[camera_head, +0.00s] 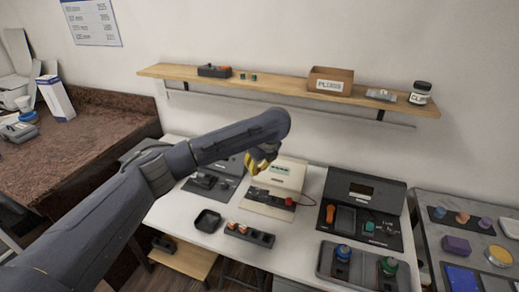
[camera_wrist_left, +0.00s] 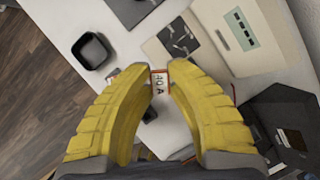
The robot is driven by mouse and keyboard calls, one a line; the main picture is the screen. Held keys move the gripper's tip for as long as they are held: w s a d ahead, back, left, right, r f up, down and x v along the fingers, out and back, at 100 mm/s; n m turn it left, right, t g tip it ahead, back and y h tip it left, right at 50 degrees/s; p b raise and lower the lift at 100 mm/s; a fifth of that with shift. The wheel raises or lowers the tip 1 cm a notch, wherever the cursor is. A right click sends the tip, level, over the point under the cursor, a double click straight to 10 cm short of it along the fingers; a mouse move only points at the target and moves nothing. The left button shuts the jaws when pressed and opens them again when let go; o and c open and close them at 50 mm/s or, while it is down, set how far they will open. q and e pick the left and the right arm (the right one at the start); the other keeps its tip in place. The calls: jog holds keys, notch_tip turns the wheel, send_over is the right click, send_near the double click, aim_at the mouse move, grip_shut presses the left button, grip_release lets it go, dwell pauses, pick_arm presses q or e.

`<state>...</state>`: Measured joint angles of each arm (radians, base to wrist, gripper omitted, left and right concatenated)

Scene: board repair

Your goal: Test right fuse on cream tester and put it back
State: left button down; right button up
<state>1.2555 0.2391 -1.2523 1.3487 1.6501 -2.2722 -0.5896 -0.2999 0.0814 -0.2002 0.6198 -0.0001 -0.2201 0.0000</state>
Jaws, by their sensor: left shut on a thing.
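My left gripper (camera_head: 262,160) has yellow fingers and is in front of the cream tester (camera_head: 286,174), above its base plate. In the left wrist view the gripper (camera_wrist_left: 157,74) is shut on a small fuse (camera_wrist_left: 158,87) with a white label and orange-red edges. The label seems to read "40 A". The cream tester (camera_wrist_left: 224,30) and its dark contact panel (camera_wrist_left: 179,40) lie beyond the fingertips there, apart from the fuse. A dark fuse block (camera_head: 262,239) lies on the white table with orange fuses (camera_head: 238,228) at its left part. My right gripper is not in view.
A small black tray (camera_head: 208,221) sits left of the fuse block and also shows in the left wrist view (camera_wrist_left: 91,51). A dark device (camera_head: 362,205) stands to the right. A dark tray (camera_head: 330,259) holds blue and green knobbed parts. A wooden shelf (camera_head: 285,88) runs above.

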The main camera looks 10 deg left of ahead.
pick_arm(q)
jog(key=s+a+f, duration=0.1)
jog(key=s+f, duration=0.6)
jog(key=s, duration=0.1)
jog(key=n, duration=0.2)
send_over(253, 233)
notch_tip(253, 233, down, 4)
jog(key=r, duration=0.1)
jog(key=shift+g, duration=0.3)
jog(key=shift+s+d+f, duration=0.1)
jog(key=shift+d+f, duration=0.05)
jog(key=shift+f, duration=0.8)
jog(key=shift+s+d+f, duration=0.1)
jog(key=shift+f, duration=0.85)
jog(key=shift+s+d+f, duration=0.1)
jog(key=shift+d+f, duration=0.05)
jog(key=shift+f, duration=0.8)
jog(key=shift+f, duration=1.1)
dwell(0.3)
jog(key=c, duration=0.9)
grip_release()
jog(key=shift+r, duration=0.7)
